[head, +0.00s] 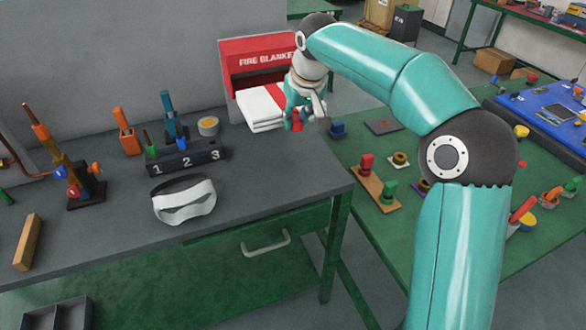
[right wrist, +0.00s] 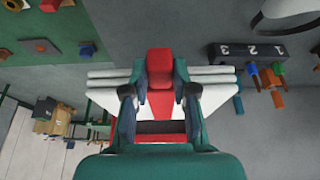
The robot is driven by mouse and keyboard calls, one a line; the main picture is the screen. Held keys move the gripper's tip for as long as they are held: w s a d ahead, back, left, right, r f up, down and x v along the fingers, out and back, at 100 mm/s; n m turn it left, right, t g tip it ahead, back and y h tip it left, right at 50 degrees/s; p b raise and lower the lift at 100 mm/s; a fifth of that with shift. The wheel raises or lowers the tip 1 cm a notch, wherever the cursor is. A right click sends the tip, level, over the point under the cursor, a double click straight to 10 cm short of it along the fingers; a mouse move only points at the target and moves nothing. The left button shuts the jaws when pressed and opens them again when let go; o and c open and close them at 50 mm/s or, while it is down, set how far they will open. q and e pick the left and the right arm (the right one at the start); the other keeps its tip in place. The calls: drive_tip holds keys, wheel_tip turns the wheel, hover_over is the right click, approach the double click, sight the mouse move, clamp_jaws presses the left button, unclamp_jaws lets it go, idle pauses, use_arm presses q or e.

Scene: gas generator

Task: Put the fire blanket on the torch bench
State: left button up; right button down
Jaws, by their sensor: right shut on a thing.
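The fire blanket (head: 260,108) is a folded white stack with a red strap, in front of the red box marked FIRE BLANKET (head: 262,55). It also shows in the right wrist view (right wrist: 215,78), behind the fingers. My right gripper (head: 298,115) is at the blanket's right front; in the right wrist view its fingers (right wrist: 160,88) are shut on the blanket's red tab (right wrist: 160,62). The grey bench (head: 255,178) with the torches lies below and in front. I cannot tell whether the blanket touches the bench or is still partly in the box. My left gripper is not in view.
A numbered rack (head: 186,161) with torches, a white visor (head: 185,201) and a round tin (head: 208,127) stand on the bench. Its front right part is clear. A green table (head: 425,245) with small fittings stands to the right, across a gap.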

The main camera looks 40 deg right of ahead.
drive_tip(key=f, duration=0.9)
drive_tip(key=s+d+f, duration=0.1)
drive_tip(key=f, duration=0.3)
drive_tip(key=shift+f+b, duration=0.15)
drive_tip(key=shift+b, duration=0.25)
drive_tip(key=shift+f, duration=2.5)
drive_tip(key=c, duration=0.9)
unclamp_jaws()
drive_tip(key=v, duration=1.2)
